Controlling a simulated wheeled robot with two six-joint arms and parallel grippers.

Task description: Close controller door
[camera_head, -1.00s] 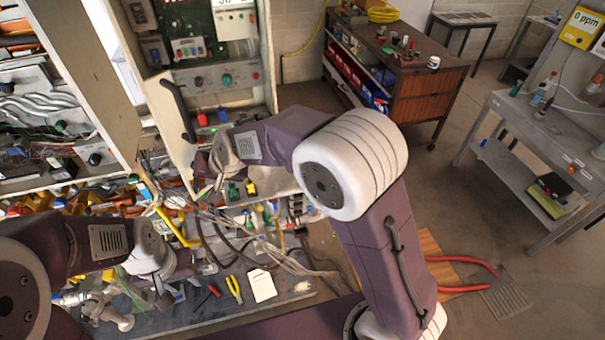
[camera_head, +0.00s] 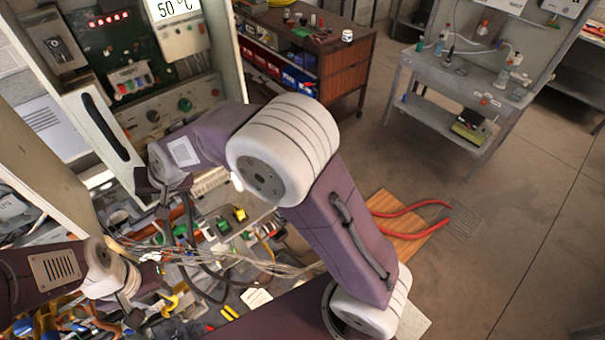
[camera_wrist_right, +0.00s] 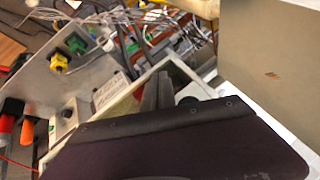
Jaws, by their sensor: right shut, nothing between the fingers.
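The controller cabinet (camera_head: 140,75) stands at the upper left of the head view, with its panel of knobs, switches and red lights showing. Its pale controller door (camera_head: 78,108), with a long black handle (camera_head: 105,127), stands open at the cabinet's left side. My right gripper (camera_head: 150,186) is by the door's lower right edge, below the handle; whether it touches the door is unclear. In the right wrist view its dark fingers (camera_wrist_right: 158,92) are together and empty, beside a pale frame edge. My left gripper (camera_head: 135,314) is low on the left over the cluttered bench, its fingers unclear.
Loose wires (camera_head: 215,258) and small parts crowd the bench below the cabinet. Another pale panel (camera_head: 35,165) stands at the far left. A brown drawer cabinet (camera_head: 340,70) and a grey table (camera_head: 450,115) stand behind. The floor at the right is mostly clear.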

